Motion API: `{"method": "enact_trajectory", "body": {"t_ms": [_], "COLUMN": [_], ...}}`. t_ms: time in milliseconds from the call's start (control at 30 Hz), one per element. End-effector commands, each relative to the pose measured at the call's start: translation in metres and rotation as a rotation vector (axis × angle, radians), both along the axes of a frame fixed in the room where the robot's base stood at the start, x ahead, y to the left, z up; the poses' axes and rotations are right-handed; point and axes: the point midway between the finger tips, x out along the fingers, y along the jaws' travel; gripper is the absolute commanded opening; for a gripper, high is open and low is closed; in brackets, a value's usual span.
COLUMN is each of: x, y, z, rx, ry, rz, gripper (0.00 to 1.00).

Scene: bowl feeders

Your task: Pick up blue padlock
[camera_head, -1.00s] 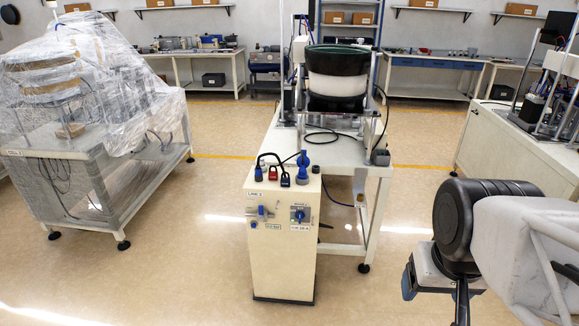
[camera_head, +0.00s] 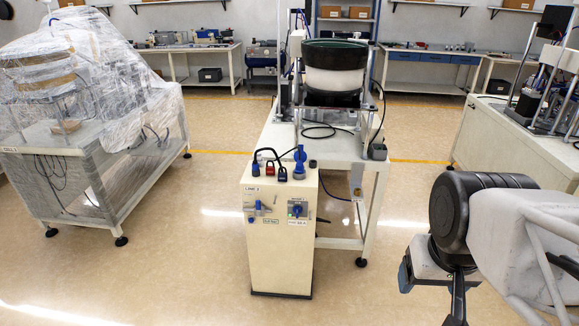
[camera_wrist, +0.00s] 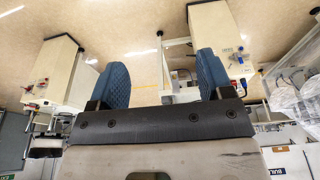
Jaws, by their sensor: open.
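Small padlocks sit on top of the cream cabinet (camera_head: 280,240) in the head view. A red padlock (camera_head: 269,169) is in the middle. A dark, bluish padlock (camera_head: 283,174) is just right of it, and another dark one (camera_head: 255,170) is on the left; their exact colours are hard to tell. My gripper (camera_wrist: 163,75) is open and empty in the wrist view, with its two blue pads wide apart. In the head view my gripper is at the lower right, partly hidden by my arm, well away from the padlocks.
A blue handle (camera_head: 300,157) stands on the cabinet top, right of the padlocks. Behind is a white table (camera_head: 345,148) with a bowl feeder (camera_head: 335,68). A plastic-wrapped machine (camera_head: 90,90) stands left. Open floor lies between the cabinet and my arm.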

Motion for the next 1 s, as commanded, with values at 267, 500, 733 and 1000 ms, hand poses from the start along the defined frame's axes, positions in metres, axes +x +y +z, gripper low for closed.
{"method": "enact_trajectory", "body": {"t_ms": [267, 500, 733, 1000], "x": [0.0, 0.006, 0.041, 0.119], "y": [0.0, 0.001, 0.011, 0.033], "z": [0.0, 0.001, 0.006, 0.013], "rx": [0.0, 0.003, 0.024, 0.065], "ry": [0.0, -0.006, -0.046, -0.138], "rz": [0.0, 0.004, 0.026, 0.067], "gripper": [0.57, 0.57, 0.57, 0.57]}}
